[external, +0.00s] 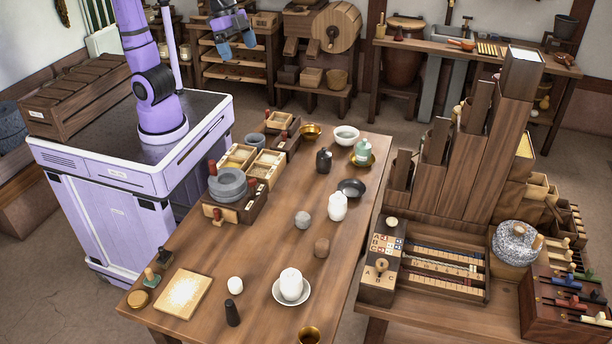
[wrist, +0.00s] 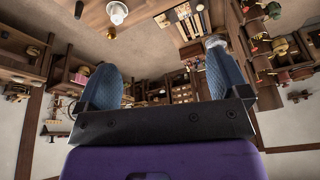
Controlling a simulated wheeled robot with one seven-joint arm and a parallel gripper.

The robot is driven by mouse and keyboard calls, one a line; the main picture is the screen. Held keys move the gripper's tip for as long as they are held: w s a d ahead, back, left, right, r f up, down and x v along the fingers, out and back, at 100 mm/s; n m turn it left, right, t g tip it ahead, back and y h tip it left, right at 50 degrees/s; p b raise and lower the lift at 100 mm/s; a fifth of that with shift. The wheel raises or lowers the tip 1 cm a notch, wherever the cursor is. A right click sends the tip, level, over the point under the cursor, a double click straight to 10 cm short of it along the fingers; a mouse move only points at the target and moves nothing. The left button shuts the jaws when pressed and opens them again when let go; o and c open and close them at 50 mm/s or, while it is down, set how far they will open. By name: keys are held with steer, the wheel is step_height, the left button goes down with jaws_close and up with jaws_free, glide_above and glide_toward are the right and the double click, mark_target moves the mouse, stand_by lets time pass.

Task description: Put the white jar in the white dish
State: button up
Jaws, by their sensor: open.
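A white lidded jar (external: 338,207) stands upright on the middle of the long wooden table, just in front of a dark shallow dish. A second white, rounded, jar-like thing (external: 291,282) sits on a white saucer-like dish (external: 279,295) near the front. An empty-looking white bowl-shaped dish (external: 346,135) stands at the table's far end. My gripper (external: 237,46) is raised beyond the table's far left end, well away from all of these. In the wrist view its blue fingers are wide apart with nothing between them (wrist: 162,78).
The dark dish (external: 351,188), a dark jug (external: 324,161) and a green-white jar (external: 362,153) stand near the standing white jar. A grey ball (external: 302,220) and brown lump (external: 321,247) lie in front. A tall wooden rack (external: 470,160) borders the right.

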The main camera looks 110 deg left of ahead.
steer(key=s+a+f+n, duration=0.1)
steer(key=s+a, duration=0.2)
steer(key=s, duration=0.6)
steer(key=s+a+f+n+t, duration=0.1)
steer(key=s+a+n, duration=0.1)
steer(key=s, duration=0.7)
steer(key=shift+s+a+f+t+y, duration=0.15)
steer(key=shift+s+a+t+y, duration=0.15)
steer(key=shift+a, duration=0.25)
